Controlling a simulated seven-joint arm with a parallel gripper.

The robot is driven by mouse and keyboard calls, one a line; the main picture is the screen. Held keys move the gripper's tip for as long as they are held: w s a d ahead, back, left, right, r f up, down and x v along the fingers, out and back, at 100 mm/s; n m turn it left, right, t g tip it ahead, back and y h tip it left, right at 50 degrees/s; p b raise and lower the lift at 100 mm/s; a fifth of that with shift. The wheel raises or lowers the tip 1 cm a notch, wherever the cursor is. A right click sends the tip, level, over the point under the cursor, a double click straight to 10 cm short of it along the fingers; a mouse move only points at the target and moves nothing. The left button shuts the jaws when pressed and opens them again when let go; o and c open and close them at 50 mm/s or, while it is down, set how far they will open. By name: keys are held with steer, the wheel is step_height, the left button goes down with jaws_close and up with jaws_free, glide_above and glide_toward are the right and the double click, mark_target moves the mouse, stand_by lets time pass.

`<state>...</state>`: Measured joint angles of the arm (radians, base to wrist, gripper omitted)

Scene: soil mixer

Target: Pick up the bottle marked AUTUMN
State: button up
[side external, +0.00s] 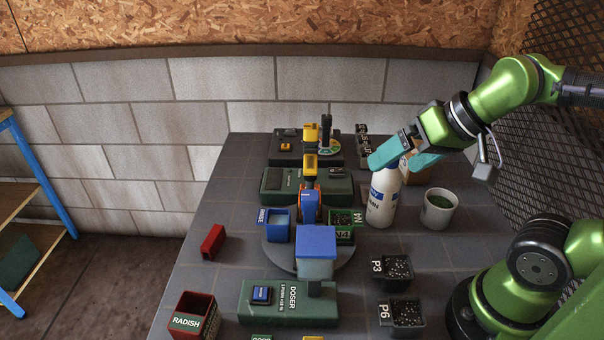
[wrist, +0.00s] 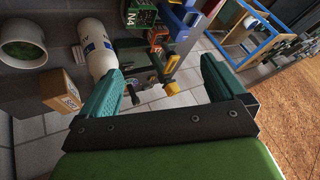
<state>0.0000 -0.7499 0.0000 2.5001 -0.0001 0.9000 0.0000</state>
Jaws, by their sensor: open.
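A white bottle (side external: 381,200) with a blue patch and dark lettering stands upright on the table at the right. Only part of its marking is legible, seemingly ending in "MN". In the wrist view the bottle (wrist: 97,48) lies left of the jaws, just beyond the left finger. My gripper (side external: 398,164) is open, with its teal fingers spread near the bottle's top in the side view. The fingers hide the bottle's upper end there. In the wrist view the gap between my gripper's fingers (wrist: 160,70) holds no object.
A white pot (side external: 438,210) with green contents stands right of the bottle. A small cardboard box (wrist: 64,90) is close by. Black pots P3 (side external: 392,272) and P6 (side external: 402,316) stand nearer the front. The mixer with a blue hopper (side external: 316,244) stands left of the bottle.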

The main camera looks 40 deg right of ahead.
steer(key=w+d+r+h, duration=0.1)
steer(key=w+d, duration=0.2)
steer(key=d, duration=0.2)
steer(key=n+g+h, duration=0.1)
steer(key=n+g, duration=0.2)
steer(key=n, duration=0.1)
glide_above(385, 190)
steer(key=d, duration=0.3)
steer(key=f, duration=0.7)
steer(key=shift+w+f, duration=0.1)
steer(key=shift+w, duration=0.3)
steer(key=x, duration=0.4)
steer(key=shift+s+a+f, duration=0.1)
steer(key=shift+s+f, duration=0.15)
steer(key=shift+w+f, duration=0.25)
steer(key=shift+f, duration=0.25)
steer(key=shift+r, duration=0.1)
jaws_close()
